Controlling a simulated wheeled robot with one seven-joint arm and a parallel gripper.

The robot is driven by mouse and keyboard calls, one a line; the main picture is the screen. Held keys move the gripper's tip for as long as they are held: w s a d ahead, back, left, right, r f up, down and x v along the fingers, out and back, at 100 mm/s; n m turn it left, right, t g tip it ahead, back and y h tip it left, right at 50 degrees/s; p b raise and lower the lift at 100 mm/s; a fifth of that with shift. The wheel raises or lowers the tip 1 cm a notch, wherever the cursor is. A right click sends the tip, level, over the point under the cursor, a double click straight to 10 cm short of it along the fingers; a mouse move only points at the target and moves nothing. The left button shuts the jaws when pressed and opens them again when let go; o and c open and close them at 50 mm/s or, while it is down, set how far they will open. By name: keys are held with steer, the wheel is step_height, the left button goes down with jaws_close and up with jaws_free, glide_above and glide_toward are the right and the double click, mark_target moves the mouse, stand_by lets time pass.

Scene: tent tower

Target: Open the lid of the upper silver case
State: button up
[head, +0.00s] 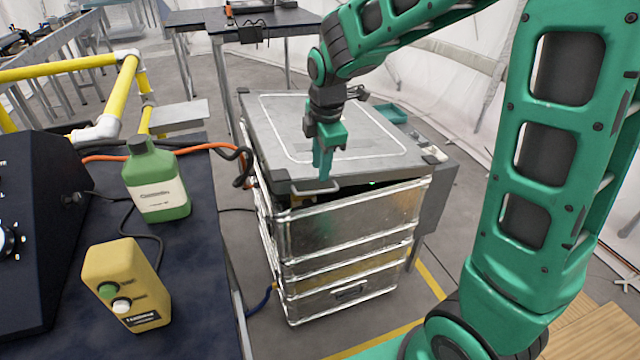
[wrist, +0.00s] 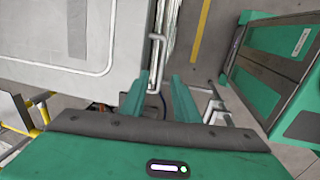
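The upper silver case (head: 350,222) sits on top of a stack of silver cases. Its grey lid (head: 275,130) is slightly raised at the near edge, with a dark gap and a small green light beneath. A metal handle (head: 318,187) sticks out from the lid's near edge. My gripper (head: 321,176) points down at this edge, just above the handle. In the wrist view my gripper (wrist: 159,75) has its two green fingers apart, and the handle (wrist: 157,50) lines up with the gap between them. I cannot tell whether the fingers touch the handle.
A dark table (head: 205,290) stands close on the left, with a green bottle (head: 157,185) and a yellow button box (head: 127,285). A yellow rail (head: 60,67) runs behind it. Another table (head: 240,20) stands behind the case. Floor around the stack is partly clear.

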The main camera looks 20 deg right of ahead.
mark_target(321, 191)
steer(key=f, duration=0.2)
steer(key=w+f, duration=0.1)
steer(key=f, duration=0.4)
steer(key=shift+w+f, duration=0.15)
jaws_close()
steer(key=shift+d, duration=0.3)
steer(key=shift+w+a, duration=0.1)
steer(key=shift+a, duration=0.05)
